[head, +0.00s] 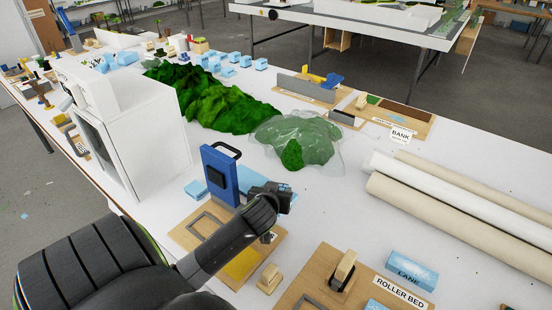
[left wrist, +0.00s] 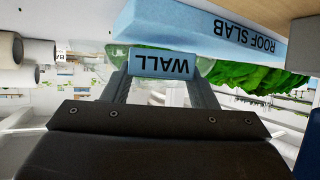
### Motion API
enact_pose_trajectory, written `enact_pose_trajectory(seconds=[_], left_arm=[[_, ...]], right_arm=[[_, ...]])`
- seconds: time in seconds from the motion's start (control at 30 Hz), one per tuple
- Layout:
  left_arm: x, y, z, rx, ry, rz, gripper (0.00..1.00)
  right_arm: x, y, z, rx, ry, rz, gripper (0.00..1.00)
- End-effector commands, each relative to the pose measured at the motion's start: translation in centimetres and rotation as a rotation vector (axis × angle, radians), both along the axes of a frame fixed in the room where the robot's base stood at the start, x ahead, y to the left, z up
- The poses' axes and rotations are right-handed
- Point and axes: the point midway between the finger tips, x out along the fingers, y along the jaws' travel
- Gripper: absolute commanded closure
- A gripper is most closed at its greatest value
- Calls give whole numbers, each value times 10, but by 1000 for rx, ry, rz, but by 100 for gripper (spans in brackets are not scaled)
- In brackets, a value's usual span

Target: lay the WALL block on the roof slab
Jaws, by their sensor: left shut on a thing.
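My left gripper (left wrist: 165,92) is shut on the WALL block (left wrist: 163,65), a light blue piece whose label reads upside down in the left wrist view. The roof slab (left wrist: 225,32), a long light blue piece, is close by at the top right of that view, its label also upside down. I cannot tell if block and slab touch. In the head view the left gripper (head: 271,194) is right of the dark blue stand. A light blue patch (head: 287,202) shows by its fingers; I cannot tell whether it is block or slab. My right gripper is not in view.
The dark blue stand (head: 220,175) rises close left of the gripper, by a wooden board (head: 188,233). Green hills (head: 215,102) and a clear-covered mound (head: 300,140) stand behind. Long rolls (head: 455,200) lie right. A LANE block (head: 411,269) lies at the front.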

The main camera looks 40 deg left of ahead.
Motion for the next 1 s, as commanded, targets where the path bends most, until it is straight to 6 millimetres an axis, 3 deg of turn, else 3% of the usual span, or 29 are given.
enact_pose_trajectory(seconds=[1.0], left_arm=[[0, 0, -13, 0, 1, 1, 68]], right_arm=[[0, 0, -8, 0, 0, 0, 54]])
